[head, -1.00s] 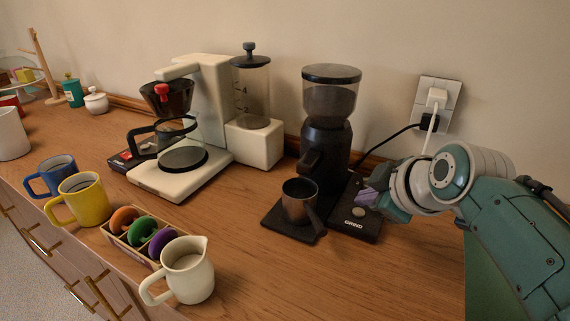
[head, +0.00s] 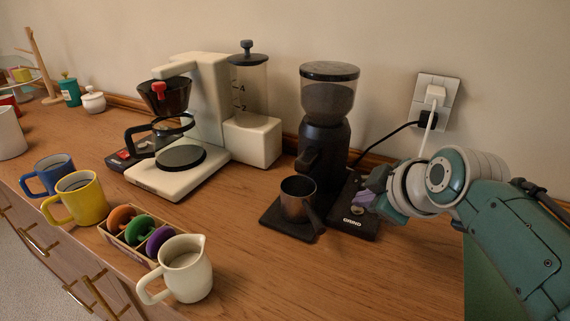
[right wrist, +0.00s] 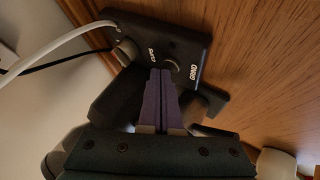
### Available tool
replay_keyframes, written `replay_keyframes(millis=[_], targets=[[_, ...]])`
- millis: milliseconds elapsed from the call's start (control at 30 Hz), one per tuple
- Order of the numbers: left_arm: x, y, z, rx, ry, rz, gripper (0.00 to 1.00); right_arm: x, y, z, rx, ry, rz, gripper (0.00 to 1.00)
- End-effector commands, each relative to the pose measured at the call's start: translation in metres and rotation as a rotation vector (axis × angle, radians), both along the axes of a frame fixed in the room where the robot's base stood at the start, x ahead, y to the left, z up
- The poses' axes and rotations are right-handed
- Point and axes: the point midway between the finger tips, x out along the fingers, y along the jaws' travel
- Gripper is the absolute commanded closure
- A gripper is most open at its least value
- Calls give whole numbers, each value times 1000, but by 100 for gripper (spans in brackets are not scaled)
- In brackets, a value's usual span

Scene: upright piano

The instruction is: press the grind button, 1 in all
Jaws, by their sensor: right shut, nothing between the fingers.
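The grind button (head: 357,210) is a small round metallic button on the dark control panel (head: 368,226) of the black coffee grinder (head: 325,150), above the word GRIND. In the right wrist view the button (right wrist: 173,65) lies just beyond the fingertips, partly covered by them. My right gripper (head: 365,199) is shut and empty, its purple fingertips pointing down at the button from very close. In the right wrist view the shut fingertips (right wrist: 162,72) overlap the button's edge; I cannot tell whether they touch it. My left gripper is not in view.
A metal cup (head: 298,198) stands on the grinder's base left of the panel. A cream coffee maker (head: 205,120) is further left. A cream jug (head: 187,275) and yellow mug (head: 82,197) stand near the front edge. A wall socket (head: 434,98) with cables is behind my right arm.

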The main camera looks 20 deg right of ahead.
Motion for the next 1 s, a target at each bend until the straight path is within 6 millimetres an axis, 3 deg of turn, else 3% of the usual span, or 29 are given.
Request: replay_keyframes(millis=[1000], targets=[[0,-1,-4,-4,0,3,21,0,0,-8,-1,1,1,100]])
